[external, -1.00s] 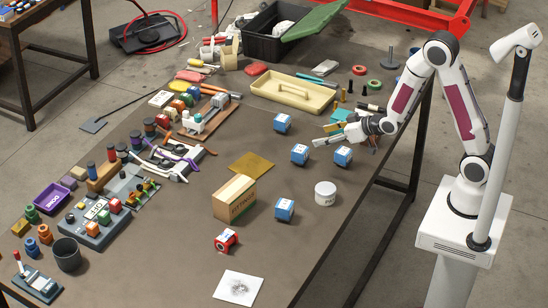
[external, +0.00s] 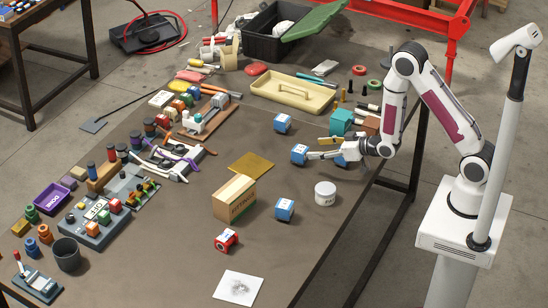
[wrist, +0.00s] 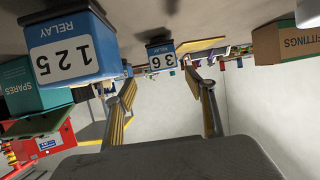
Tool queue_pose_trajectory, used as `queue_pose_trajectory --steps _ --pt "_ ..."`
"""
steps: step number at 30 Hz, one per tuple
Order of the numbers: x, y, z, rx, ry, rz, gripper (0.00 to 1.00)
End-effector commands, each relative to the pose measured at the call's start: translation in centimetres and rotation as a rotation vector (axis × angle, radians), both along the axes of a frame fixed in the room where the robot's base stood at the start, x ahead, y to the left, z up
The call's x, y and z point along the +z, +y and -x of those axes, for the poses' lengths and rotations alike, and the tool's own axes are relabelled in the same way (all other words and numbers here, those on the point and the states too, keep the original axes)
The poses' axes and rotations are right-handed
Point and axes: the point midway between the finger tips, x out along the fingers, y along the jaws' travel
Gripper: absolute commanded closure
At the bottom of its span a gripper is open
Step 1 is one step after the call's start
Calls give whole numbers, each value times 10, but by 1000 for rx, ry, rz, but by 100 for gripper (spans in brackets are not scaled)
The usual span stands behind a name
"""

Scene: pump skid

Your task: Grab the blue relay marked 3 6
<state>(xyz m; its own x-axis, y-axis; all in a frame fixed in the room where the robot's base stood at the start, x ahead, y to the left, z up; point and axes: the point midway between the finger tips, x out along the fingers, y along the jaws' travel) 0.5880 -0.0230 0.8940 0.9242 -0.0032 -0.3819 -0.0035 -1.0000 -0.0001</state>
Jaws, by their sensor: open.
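The blue relay marked 3 6 (wrist: 161,57) hangs upside down in the wrist view, ahead of and between my two fingers. In the external view a blue relay (external: 299,154) stands on the table just beyond my fingertips; this appears to be the same one, its marking too small to read. My gripper (external: 315,148) is open and empty, low over the table, its fingers (wrist: 160,88) pointing at that relay. I cannot tell whether they touch it. A nearer blue relay marked 1 2 5 (wrist: 70,45) is beside my finger at left in the wrist view.
Other blue relays stand behind (external: 282,123) and in front (external: 284,209). A teal box (external: 341,121) stands close behind my gripper. A white jar (external: 325,194) and the cardboard fittings box (external: 234,198) are nearer the camera. A brass-coloured plate (external: 251,163) lies left of the relay.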

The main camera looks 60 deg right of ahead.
Motion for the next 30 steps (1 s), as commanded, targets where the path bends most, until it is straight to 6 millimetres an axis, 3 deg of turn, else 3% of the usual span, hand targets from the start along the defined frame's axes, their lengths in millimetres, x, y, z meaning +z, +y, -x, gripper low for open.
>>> queue_pose_trajectory --steps 16,30 --pt "-9 1 -23 0 0 0 45" --pt "-11 1 -26 0 1 0 45"
